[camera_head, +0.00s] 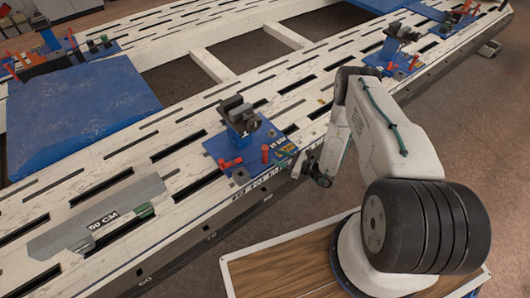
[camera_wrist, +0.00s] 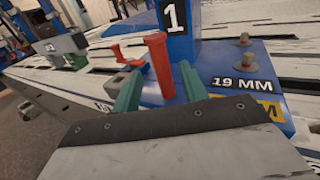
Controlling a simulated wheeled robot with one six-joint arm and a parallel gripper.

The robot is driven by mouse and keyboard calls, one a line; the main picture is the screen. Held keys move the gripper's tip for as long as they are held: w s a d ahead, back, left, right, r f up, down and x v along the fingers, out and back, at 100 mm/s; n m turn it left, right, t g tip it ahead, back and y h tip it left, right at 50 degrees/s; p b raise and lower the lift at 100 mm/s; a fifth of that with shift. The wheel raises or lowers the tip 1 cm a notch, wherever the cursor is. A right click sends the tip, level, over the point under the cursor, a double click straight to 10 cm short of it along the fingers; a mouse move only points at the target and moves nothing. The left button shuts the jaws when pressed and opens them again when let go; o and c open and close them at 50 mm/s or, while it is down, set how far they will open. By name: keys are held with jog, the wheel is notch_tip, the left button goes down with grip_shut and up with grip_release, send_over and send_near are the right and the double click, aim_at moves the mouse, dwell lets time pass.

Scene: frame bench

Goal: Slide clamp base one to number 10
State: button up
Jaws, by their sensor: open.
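Clamp base one is a blue plate (camera_head: 230,158) on the slotted white bench, carrying a blue post with a dark clamp head (camera_head: 237,112) and red handles. In the wrist view its blue post bears a white "1" (camera_wrist: 174,17), and the plate shows a "19 MM" label (camera_wrist: 242,83). My gripper (camera_head: 302,164) is at the near right side of this base. In the wrist view its green fingers (camera_wrist: 158,84) are apart, with an upright red handle (camera_wrist: 159,62) between or just beyond them; contact is unclear. The number 10 mark is not readable.
Numbers run along the bench's near edge (camera_head: 240,212). A grey plate marked "50 CM" (camera_head: 100,215) lies to the left. Other blue clamp bases stand at the far right (camera_head: 398,58) and far left (camera_head: 95,47). A wooden-topped platform (camera_head: 285,272) is at the front.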

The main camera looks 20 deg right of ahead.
aim_at(267, 153)
jog(key=x, duration=0.7)
grip_shut()
jog(key=shift+a, duration=0.2)
